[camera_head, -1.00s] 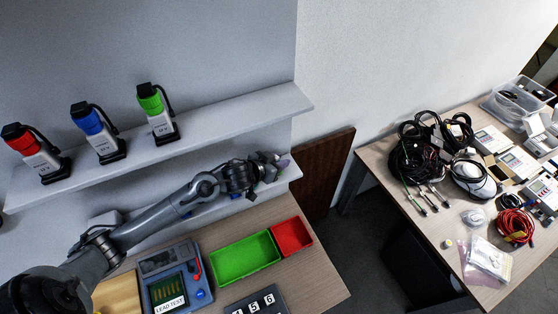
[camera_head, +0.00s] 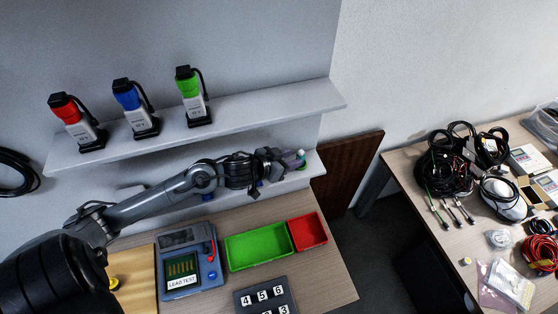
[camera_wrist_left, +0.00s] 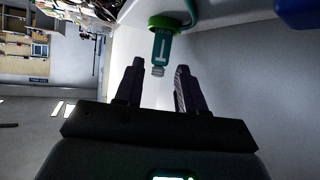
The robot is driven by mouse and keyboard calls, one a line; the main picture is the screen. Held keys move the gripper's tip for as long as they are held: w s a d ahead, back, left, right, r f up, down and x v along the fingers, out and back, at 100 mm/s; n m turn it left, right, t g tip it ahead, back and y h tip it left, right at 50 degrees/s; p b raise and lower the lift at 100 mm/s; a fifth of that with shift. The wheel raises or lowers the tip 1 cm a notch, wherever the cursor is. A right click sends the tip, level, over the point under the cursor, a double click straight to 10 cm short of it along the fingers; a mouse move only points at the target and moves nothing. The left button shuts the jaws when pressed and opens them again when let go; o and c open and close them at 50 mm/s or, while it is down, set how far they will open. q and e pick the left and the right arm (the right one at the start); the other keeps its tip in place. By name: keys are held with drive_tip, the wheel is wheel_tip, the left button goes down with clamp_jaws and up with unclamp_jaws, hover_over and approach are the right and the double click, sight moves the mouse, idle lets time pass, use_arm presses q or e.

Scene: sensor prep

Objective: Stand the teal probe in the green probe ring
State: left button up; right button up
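The teal probe (camera_wrist_left: 162,48) sits in the green probe ring (camera_wrist_left: 166,22) on the lower shelf in the left wrist view, its silver tip pointing away from the shelf. In the head view the probe (camera_head: 301,154) and ring (camera_head: 303,167) show small near the lower shelf's right end. My left gripper (camera_head: 287,157) is just left of the probe. In the left wrist view its fingers (camera_wrist_left: 158,88) are spread, with a gap around the probe's tip and no visible contact. The probe's lower end is hidden inside the ring. My right gripper is not in view.
Red (camera_head: 75,122), blue (camera_head: 134,108) and green (camera_head: 192,96) topped devices stand on the upper shelf (camera_head: 255,108) above my arm. A green tray (camera_head: 232,262), red tray (camera_head: 310,241) and lead tester (camera_head: 178,295) are on the table below.

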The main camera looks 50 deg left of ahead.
use_arm(q)
drive_tip(key=shift+v, duration=2.3)
drive_tip(key=shift+s+r+p, duration=0.1)
drive_tip(key=shift+p, duration=0.25)
drive_tip(key=s+d+f+g+p, duration=0.1)
drive_tip(key=s+d+g+p, duration=0.3)
drive_tip(key=s, duration=0.5)
drive_tip(key=s+d+f+m+g+p, duration=0.1)
drive_tip(key=s+d+g+p, duration=0.3)
drive_tip(key=s+d, duration=0.5)
drive_tip(key=shift+s+d+f+g, duration=0.2)
drive_tip(key=shift+s+f+g, duration=0.1)
drive_tip(key=shift+s+f, duration=0.3)
drive_tip(key=shift+s+r, duration=0.1)
